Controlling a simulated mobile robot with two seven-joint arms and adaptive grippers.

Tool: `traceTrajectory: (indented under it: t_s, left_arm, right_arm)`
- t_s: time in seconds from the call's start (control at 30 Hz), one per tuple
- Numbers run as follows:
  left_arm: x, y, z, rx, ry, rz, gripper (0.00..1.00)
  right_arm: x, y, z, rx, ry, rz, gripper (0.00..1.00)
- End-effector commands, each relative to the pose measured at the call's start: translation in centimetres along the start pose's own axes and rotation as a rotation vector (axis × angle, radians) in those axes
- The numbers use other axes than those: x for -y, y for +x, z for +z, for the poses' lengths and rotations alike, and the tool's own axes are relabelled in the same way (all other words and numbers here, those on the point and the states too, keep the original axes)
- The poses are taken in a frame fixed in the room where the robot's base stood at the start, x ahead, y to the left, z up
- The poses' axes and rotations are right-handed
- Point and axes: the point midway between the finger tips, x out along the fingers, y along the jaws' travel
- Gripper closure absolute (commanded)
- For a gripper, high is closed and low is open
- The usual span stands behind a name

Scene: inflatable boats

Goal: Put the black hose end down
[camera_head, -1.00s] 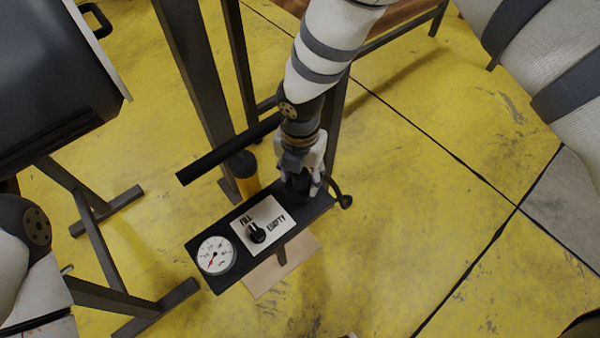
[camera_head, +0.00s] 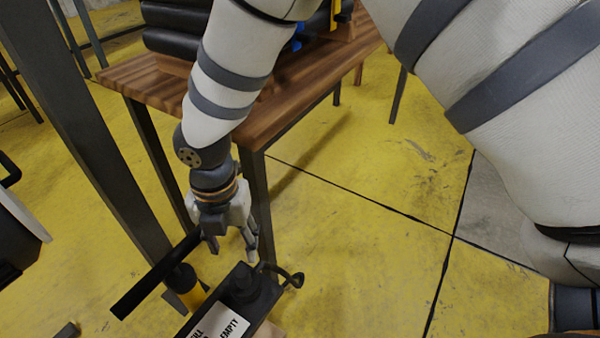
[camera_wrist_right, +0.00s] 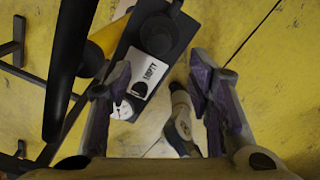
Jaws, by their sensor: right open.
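A black pump with a long handle bar (camera_head: 155,275) stands at the lower middle of the head view, partly cut off by the bottom edge. A short black round piece (camera_head: 243,280), possibly the hose end, stands on the end of its black panel; it also shows in the right wrist view (camera_wrist_right: 158,35). A thin black curl (camera_head: 292,280), perhaps the hose, sticks out beside it. My right gripper (camera_head: 232,240) is open and empty just above that end, apart from the round piece. My left gripper is out of view.
A wooden table (camera_head: 150,78) with black rolls (camera_head: 175,45) stands behind my right arm. A dark upright post (camera_head: 95,130) stands left of the pump. A yellow cylinder (camera_head: 188,292) is under the handle. The yellow floor to the right is clear.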

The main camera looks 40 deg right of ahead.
Motion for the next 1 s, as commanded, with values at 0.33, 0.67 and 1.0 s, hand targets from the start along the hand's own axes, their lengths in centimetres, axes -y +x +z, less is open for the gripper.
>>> traceTrajectory:
  t_s: [0.33,0.67,1.0]
  left_arm:
    - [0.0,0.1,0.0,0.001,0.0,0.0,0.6]
    - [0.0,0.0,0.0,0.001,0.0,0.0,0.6]
    - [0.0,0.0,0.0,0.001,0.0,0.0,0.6]
  right_arm:
    - [22.3,16.8,-20.8,-0.206,1.564,-0.406,0.53]
    - [37.3,14.4,-28.5,0.24,2.413,-0.604,0.53]
    - [37.2,14.5,-28.4,0.237,2.414,-0.601,0.53]
